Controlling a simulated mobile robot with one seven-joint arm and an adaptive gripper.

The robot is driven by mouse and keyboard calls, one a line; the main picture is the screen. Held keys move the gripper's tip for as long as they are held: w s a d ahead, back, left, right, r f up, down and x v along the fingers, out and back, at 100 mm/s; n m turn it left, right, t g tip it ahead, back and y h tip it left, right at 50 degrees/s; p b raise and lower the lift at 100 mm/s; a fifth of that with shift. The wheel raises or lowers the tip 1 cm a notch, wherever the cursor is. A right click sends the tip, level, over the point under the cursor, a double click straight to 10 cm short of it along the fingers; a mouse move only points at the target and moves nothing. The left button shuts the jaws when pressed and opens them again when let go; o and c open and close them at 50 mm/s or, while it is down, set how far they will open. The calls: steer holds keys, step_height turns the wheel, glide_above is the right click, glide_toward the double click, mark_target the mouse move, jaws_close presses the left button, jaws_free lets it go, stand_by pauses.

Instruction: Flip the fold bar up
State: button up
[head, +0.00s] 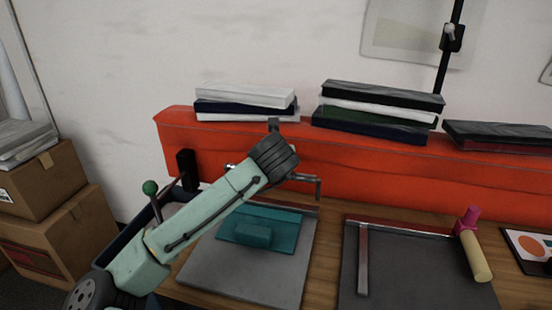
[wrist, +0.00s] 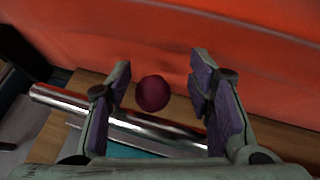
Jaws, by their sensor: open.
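In the wrist view a shiny metal bar (wrist: 150,130), which looks like the fold bar, runs across below my gripper (wrist: 162,85). A dark red ball knob (wrist: 152,93) shows between the two open fingers, nearer the left one. I cannot tell whether either finger touches it. Nothing is held. In the head view my wrist hides most of the bar and the knob. Below it a grey board (head: 240,274) carries a teal plate with a teal block (head: 253,234) on top.
A long red-orange block (head: 400,172) stands close behind, with stacks of books (head: 378,108) on it. To the right lies a dark board (head: 410,265) with a pink-and-tan handle (head: 473,255). A green-knobbed lever (head: 150,188) stands left of my arm. Cardboard boxes (head: 65,235) stand farther left.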

steer(key=shift+r, duration=0.1)
steer(key=v, duration=1.2)
